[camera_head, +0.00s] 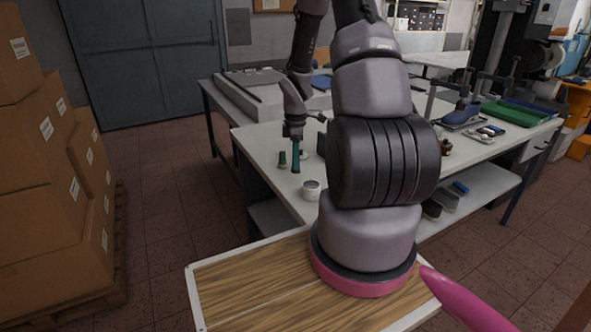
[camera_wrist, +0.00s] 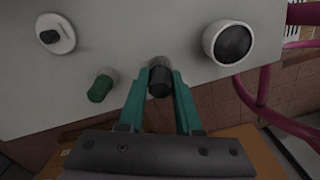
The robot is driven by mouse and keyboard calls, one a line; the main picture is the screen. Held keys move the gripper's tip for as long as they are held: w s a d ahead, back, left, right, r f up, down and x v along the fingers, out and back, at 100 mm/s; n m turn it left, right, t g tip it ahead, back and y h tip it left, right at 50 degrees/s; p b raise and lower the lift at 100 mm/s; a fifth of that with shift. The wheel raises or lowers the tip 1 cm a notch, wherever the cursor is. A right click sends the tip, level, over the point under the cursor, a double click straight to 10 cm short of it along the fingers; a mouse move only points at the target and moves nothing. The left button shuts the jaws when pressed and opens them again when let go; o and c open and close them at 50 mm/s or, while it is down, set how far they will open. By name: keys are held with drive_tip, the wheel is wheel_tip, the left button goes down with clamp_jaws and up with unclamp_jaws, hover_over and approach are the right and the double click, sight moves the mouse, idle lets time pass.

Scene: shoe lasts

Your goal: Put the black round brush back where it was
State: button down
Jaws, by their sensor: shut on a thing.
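My gripper (camera_wrist: 160,70) has teal fingers shut on the black round brush (camera_wrist: 159,83), a short dark cylinder with a greyish part at its far end. In the head view my gripper (camera_head: 296,165) points down over the near left part of the grey-white table (camera_head: 262,142). The brush is hard to make out there behind the fingers. I cannot tell whether its lower end touches the table.
A green-capped piece (camera_wrist: 101,88) stands close left of the fingers. A white round holder with a black piece (camera_wrist: 56,35) is farther left. A white cup with a dark inside (camera_wrist: 229,43) is at right. Cardboard boxes (camera_head: 45,190) stand left of the table.

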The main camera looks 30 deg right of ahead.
wheel_tip(320, 180, down, 4)
drive_tip(key=shift+r, duration=0.2)
drive_tip(key=c, duration=0.6)
unclamp_jaws()
